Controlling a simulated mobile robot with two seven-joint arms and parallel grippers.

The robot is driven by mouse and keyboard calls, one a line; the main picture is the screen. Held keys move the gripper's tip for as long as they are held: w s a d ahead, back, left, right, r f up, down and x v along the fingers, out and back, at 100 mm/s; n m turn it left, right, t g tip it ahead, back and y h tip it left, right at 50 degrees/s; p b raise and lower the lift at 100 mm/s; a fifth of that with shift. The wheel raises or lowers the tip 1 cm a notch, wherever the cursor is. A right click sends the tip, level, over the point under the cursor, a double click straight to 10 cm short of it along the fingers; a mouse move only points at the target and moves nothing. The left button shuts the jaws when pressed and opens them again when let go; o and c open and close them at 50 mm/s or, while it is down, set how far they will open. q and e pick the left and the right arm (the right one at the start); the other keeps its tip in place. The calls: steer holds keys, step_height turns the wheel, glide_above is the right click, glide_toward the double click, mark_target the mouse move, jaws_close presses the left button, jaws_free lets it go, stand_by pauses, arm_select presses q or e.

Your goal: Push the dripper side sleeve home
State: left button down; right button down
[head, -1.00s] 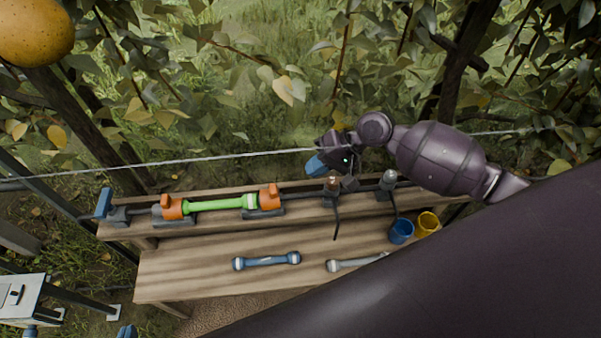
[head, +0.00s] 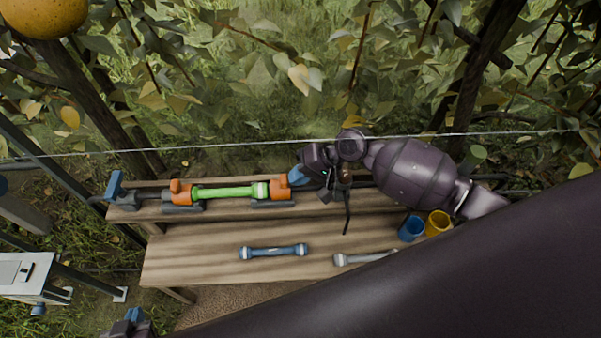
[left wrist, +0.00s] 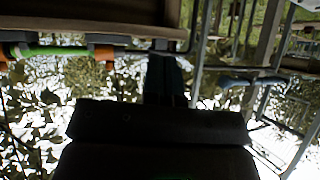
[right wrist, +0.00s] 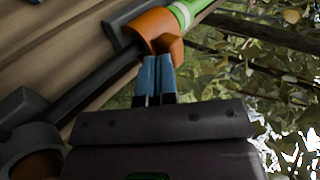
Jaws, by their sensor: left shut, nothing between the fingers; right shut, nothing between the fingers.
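A green tube (head: 224,193) lies along the back of the bench between two orange sleeves. The left sleeve (head: 180,193) is at its left end and the right sleeve (head: 281,188) at its right end, by a pale ring. My right gripper (head: 297,176) is shut and empty, its blue tips at the outer end of the right sleeve. In the right wrist view the tips (right wrist: 158,62) meet or nearly meet this sleeve (right wrist: 155,26); contact is unclear. My left gripper (head: 133,315) is shut and empty at the bottom left, below the bench (left wrist: 100,17).
A blue-handled clamp (head: 116,188) stands at the bench's left end. A blue connector (head: 273,251) and a grey one (head: 362,258) lie in front. A blue cup (head: 411,229) and a yellow cup (head: 437,223) stand at the right. A wire (head: 240,147) crosses behind.

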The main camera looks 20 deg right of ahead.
mark_target(280, 185)
steer(key=a, duration=0.2)
steer(key=w+a+p, duration=0.1)
steer(key=a, duration=0.1)
steer(key=shift+w+a+r, duration=0.1)
steer(key=shift+a, duration=0.05)
arm_select(q)
steer(key=shift+s, duration=0.5)
steer(key=shift+r, duration=0.1)
